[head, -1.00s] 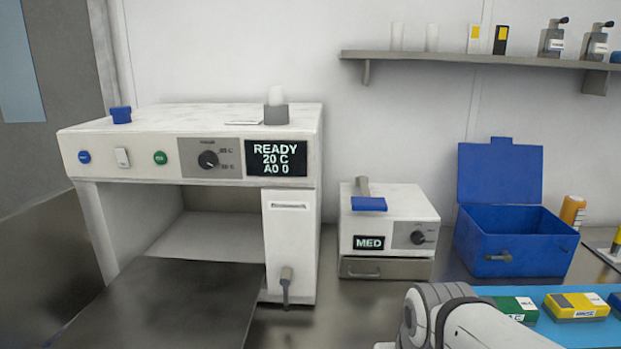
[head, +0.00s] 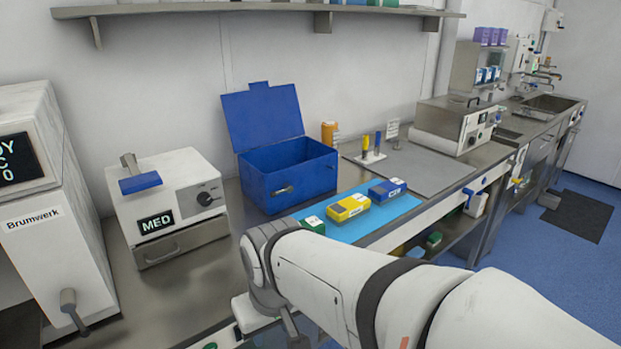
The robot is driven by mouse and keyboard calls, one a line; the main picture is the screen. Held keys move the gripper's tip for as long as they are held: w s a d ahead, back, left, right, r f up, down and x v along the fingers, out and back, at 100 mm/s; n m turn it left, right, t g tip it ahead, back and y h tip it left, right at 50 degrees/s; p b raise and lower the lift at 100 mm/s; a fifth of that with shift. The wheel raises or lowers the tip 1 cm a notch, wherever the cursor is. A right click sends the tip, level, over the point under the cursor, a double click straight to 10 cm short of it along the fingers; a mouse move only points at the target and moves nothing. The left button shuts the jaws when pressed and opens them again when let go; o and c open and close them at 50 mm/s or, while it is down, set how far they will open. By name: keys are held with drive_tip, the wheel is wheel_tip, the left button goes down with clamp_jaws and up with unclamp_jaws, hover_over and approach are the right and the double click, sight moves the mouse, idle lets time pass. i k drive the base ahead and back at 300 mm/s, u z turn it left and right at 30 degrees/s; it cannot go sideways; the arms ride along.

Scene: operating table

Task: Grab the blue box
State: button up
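A small blue box (head: 388,191) with a white label lies at the right end of a light blue mat (head: 347,229) on the counter. A yellow box (head: 348,208) and a green box (head: 313,225) lie to its left on the mat. A larger blue case (head: 290,178) with its lid raised stands behind the mat. My arm reaches in from the lower right. My gripper (head: 270,320) is low at the front edge of the counter, apart from the boxes. Its fingers are not clear, so I cannot tell if it is open.
A white device marked MED (head: 170,201) and a larger white machine (head: 48,215) stand at left. An orange bottle (head: 329,134) and a small stand with upright tools (head: 370,157) are behind the mat. A grey flat surface (head: 425,165) lies clear to the right.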

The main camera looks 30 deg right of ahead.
sight(382, 193)
drive_tip(key=z, duration=1.35)
drive_tip(key=k, duration=0.65)
drive_tip(key=z, duration=0.7)
drive_tip(key=i, duration=2.45)
drive_tip(key=u, duration=0.6)
drive_tip(key=k, duration=0.9)
drive_tip(key=u, duration=0.1)
drive_tip(key=i, duration=0.8)
